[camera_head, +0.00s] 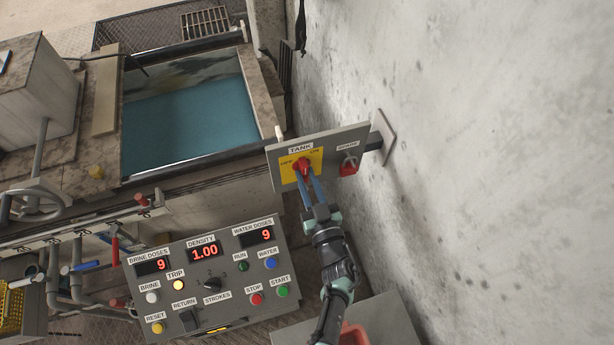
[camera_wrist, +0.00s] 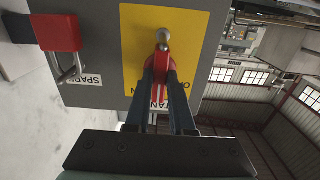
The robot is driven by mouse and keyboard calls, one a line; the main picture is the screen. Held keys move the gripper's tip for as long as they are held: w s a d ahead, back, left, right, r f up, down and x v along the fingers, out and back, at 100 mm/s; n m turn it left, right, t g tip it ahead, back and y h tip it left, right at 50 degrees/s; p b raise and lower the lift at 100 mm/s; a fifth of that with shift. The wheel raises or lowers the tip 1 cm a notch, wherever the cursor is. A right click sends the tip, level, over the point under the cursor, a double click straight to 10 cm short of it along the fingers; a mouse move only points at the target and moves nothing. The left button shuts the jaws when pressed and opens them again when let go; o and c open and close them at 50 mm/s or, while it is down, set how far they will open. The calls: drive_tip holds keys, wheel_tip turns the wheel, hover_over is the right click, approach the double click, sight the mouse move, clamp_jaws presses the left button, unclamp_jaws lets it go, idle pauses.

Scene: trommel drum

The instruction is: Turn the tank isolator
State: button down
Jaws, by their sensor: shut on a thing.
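The tank isolator (camera_head: 302,165) is a red rotary handle on a yellow plate marked OFF and ON, under a TANK label. It sits on a grey panel (camera_head: 330,143) fixed to the wall. My gripper (camera_head: 310,181) reaches up to it from below, its two blue fingers at the handle. In the wrist view the fingers (camera_wrist: 162,80) are shut on the red handle (camera_wrist: 163,62), one on each side. The handle's bar lies in line with my fingers there. The OFF and ON words are partly hidden by the fingers in the wrist view.
A red padlocked SPARE switch (camera_head: 348,167) is right of the isolator; it also shows in the wrist view (camera_wrist: 60,36). The control console (camera_head: 215,285) with lit displays is below left. A tank of blue-green water (camera_head: 190,125) is behind. The concrete wall (camera_head: 480,150) bounds the right.

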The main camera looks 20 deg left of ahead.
idle(0.4)
drive_tip(key=c, duration=0.8)
unclamp_jaws()
drive_tip(key=shift+s, duration=0.1)
drive_tip(key=p+v, duration=0.2)
drive_tip(key=v, duration=1)
drive_tip(key=shift+s+d, duration=0.25)
drive_tip(key=shift+s, duration=0.05)
drive_tip(key=shift+s, duration=0.1)
